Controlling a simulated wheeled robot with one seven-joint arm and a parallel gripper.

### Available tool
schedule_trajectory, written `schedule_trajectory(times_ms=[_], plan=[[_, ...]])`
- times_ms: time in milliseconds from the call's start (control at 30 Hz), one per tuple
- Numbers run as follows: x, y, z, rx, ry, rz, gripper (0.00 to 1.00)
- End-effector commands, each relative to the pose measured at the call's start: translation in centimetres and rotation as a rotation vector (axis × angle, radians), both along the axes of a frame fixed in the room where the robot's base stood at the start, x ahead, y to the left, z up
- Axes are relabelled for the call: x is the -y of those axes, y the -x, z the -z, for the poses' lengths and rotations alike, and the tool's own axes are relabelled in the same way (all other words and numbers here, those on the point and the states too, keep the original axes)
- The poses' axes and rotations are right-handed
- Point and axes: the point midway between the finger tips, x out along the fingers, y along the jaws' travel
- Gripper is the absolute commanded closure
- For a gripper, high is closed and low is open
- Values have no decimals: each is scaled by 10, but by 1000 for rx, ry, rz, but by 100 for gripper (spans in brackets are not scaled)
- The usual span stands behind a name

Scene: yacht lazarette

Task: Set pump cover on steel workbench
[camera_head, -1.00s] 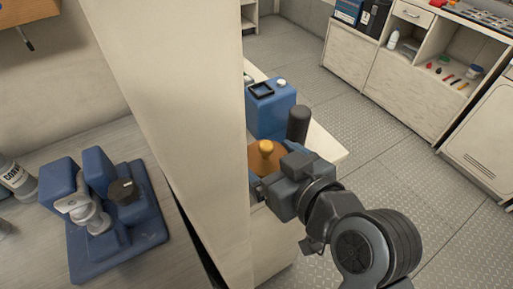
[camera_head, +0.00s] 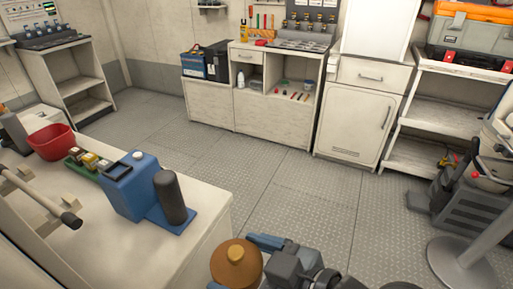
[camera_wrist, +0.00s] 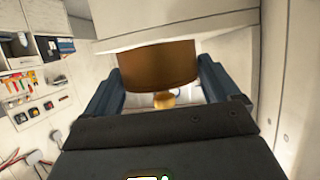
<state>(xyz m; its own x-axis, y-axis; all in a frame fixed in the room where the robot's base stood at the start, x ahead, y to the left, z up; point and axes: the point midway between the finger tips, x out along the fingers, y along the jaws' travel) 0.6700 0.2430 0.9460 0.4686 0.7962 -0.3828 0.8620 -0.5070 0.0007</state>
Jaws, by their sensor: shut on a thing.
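The pump cover is most likely the round copper-brown piece with a brass knob (camera_head: 236,264), at the bottom of the head view. My gripper (camera_head: 268,258) is shut on it and holds it up in front of the near white counter's right end. In the wrist view the cover (camera_wrist: 158,66) sits between the two blue-grey fingers, its knob toward the camera. I cannot tell for sure which surface is the steel workbench. A long pale cabinet bench (camera_head: 255,112) with tools on top stands against the back wall.
The near counter (camera_head: 195,212) carries a blue block with a dark cylinder (camera_head: 145,190), a red bowl (camera_head: 52,141) and a dark-tipped bar (camera_head: 45,203). Open tread-plate floor (camera_head: 290,185) lies in the middle. Shelving (camera_head: 440,118) and a grey crate (camera_head: 465,190) stand right.

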Motion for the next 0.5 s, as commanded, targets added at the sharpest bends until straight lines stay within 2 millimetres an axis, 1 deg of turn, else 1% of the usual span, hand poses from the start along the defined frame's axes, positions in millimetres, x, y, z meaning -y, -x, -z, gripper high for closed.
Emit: schedule_trajectory(times_ms=[33,100,167,200,333,500], plan=[[12,-14,12,-5,0,62,57],[30,-32,31,-5,0,153,57],[47,-47,47,-7,1,233,57],[59,-55,59,-7,2,286,57],[97,-78,94,-5,0,450,57],[148,-94,140,-5,0,652,57]])
